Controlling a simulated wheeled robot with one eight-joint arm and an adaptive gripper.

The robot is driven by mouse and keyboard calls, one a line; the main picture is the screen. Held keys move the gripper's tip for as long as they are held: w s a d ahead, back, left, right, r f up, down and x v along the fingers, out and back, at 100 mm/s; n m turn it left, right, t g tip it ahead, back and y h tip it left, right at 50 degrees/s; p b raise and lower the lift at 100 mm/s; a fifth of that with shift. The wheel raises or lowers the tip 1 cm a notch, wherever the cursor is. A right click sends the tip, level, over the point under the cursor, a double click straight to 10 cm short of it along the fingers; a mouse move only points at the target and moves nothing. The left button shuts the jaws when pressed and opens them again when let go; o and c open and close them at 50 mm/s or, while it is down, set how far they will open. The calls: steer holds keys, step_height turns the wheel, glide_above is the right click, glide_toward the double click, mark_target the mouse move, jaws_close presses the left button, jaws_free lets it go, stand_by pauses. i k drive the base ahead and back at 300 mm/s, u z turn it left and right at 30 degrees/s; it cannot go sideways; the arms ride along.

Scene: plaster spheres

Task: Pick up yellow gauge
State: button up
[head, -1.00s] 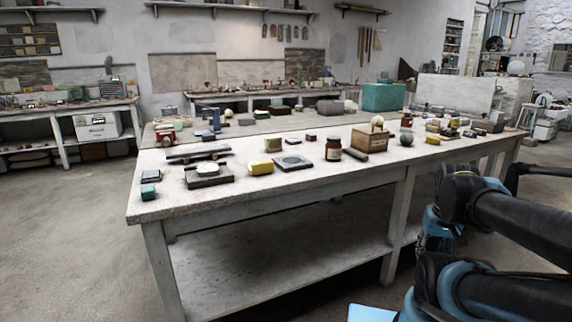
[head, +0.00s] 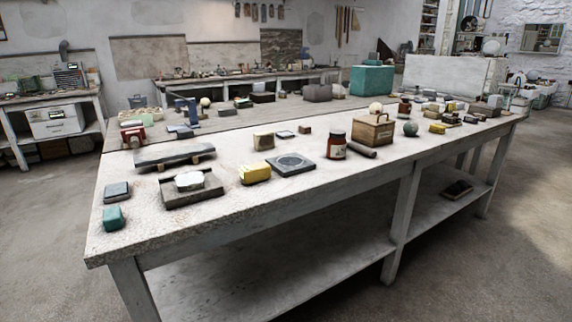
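A yellow block-like object (head: 256,174), which looks like the yellow gauge, lies near the front edge of the long white workbench (head: 225,215) in the head view. It sits between a dark tray with a white round piece (head: 190,187) and a dark square plate with a round dial (head: 291,163). A smaller yellow object (head: 437,129) lies farther right on the bench; I cannot tell which of the two is the gauge. My gripper is not in view.
A brown jar (head: 336,146), a dark cylinder (head: 361,151) and a wooden box (head: 373,131) stand right of the yellow block. A teal block (head: 113,218) is at the left front corner. Floor (head: 490,265) is open to the right.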

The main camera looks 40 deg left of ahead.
mark_target(255, 173)
steer(key=z, duration=0.7)
steer(key=k, duration=2.75)
steer(key=u, duration=1.7)
steer(key=i, duration=1)
steer(key=u, duration=0.05)
